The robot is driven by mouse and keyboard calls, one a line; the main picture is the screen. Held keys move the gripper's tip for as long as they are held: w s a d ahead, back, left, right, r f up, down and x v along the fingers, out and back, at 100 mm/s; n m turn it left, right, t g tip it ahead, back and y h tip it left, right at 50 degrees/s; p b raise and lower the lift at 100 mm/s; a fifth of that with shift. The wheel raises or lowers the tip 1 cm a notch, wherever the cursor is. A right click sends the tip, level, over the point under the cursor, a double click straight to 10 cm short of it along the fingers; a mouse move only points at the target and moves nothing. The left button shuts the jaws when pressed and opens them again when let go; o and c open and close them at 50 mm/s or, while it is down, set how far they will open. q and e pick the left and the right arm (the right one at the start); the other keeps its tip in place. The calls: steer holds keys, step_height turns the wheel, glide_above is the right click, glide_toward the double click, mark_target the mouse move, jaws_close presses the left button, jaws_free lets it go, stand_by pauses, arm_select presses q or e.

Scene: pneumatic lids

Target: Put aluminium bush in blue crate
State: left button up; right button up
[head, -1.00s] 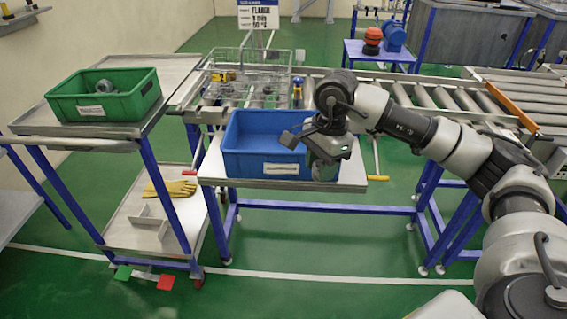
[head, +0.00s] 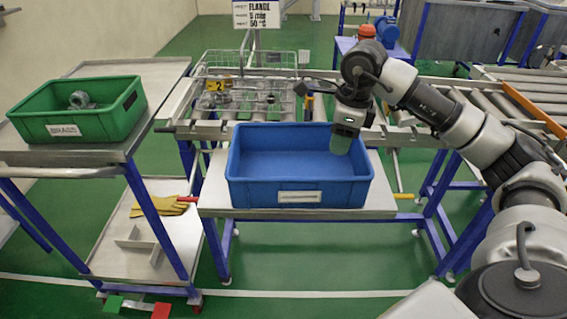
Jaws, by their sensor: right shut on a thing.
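The blue crate (head: 252,196) stands on a small table at the centre, with a blank-looking pale label on its front. The part of its floor that I can see is empty. My right gripper (head: 341,150) points down above the crate's right rear part. It is shut on a small grey-green piece, which I take as the aluminium bush (head: 341,143); its shape is hard to make out at this size. My left gripper is not in view.
A green crate (head: 75,129) labelled BRASS, holding a grey metal part (head: 80,99), stands on the left cart. Behind the blue crate are a wire basket (head: 250,94) and a roller conveyor (head: 425,125). Yellow gloves (head: 160,206) lie on the cart's lower shelf.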

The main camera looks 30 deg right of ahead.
steer(key=w+a+f, duration=0.1)
steer(key=w+a, duration=0.1)
steer(key=w+a+f+p, duration=0.1)
steer(key=w+a+f, duration=0.1)
steer(key=w+a+f+p, duration=0.1)
steer(key=w+a, duration=0.1)
steer(key=shift+w+a+f, duration=0.25)
steer(key=shift+w+f, duration=0.05)
steer(key=shift+f, duration=0.1)
steer(key=shift+w+a+f+p, duration=0.45)
steer(key=shift+w+a+f, duration=0.4)
steer(key=shift+w+f, duration=0.2)
steer(key=shift+f, duration=0.15)
step_height(320, 180, down, 3)
steer(key=shift+f+p, duration=0.15)
steer(key=shift+p, duration=0.45)
steer(key=shift+f, duration=0.3)
steer(key=o, duration=0.9)
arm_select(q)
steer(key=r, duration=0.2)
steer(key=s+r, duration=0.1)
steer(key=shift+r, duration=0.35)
